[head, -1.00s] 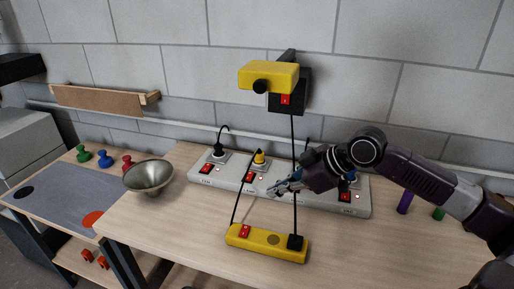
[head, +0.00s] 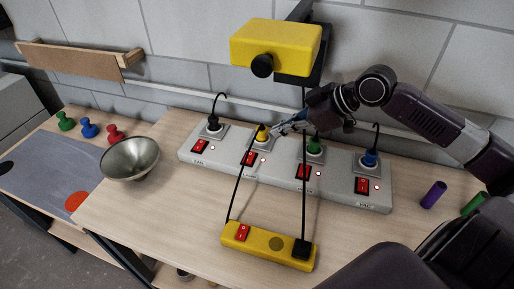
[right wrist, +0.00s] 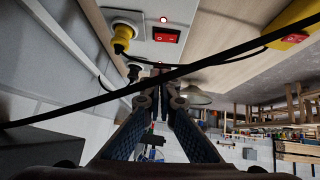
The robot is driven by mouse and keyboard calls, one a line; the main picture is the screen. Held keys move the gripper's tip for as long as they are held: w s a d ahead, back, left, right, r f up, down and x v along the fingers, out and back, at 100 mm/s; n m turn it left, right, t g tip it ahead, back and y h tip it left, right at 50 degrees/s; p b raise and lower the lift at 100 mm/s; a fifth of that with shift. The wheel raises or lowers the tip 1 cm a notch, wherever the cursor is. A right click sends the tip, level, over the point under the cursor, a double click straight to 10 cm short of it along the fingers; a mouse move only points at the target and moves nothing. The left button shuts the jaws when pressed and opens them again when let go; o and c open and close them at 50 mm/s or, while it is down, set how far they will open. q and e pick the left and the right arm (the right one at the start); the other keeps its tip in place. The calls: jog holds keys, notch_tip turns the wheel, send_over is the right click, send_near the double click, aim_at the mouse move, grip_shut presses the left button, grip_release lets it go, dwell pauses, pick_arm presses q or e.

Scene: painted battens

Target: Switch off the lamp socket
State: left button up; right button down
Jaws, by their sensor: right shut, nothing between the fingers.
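A grey power strip (head: 232,167) on the bench has several sockets, each with a red rocker switch and a small red light. Its plugs are black (head: 213,124), yellow (head: 262,134), green (head: 314,147) and blue (head: 370,158). The right wrist view shows the shut fingertips (right wrist: 160,90), the yellow plug (right wrist: 123,33) and a red switch (right wrist: 167,35) beside a lit light.
A yellow box (head: 278,46) with a black knob overhangs the strip. Thin black cables run down to a yellow strip (head: 270,247) in front.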

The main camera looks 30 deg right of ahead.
jog(key=p, duration=0.3)
send_near(248, 153)
jog(key=w+a, duration=0.2)
jog(key=shift+w+a+r, duration=0.3)
jog(key=shift+w+r, duration=0.05)
jog(key=shift+w, duration=0.05)
jog(key=f, duration=0.2)
jog(key=f+p, duration=0.1)
jog(key=shift+w+f, duration=0.25)
jog(key=shift+f, duration=0.05)
jog(key=shift+d+f, duration=0.1)
jog(key=shift+f, duration=0.45)
pick_arm(q)
jog(key=r, duration=0.4)
jog(key=shift+w+d+r, duration=0.2)
jog(key=shift+w+d, duration=0.1)
jog(key=shift+w, duration=0.1)
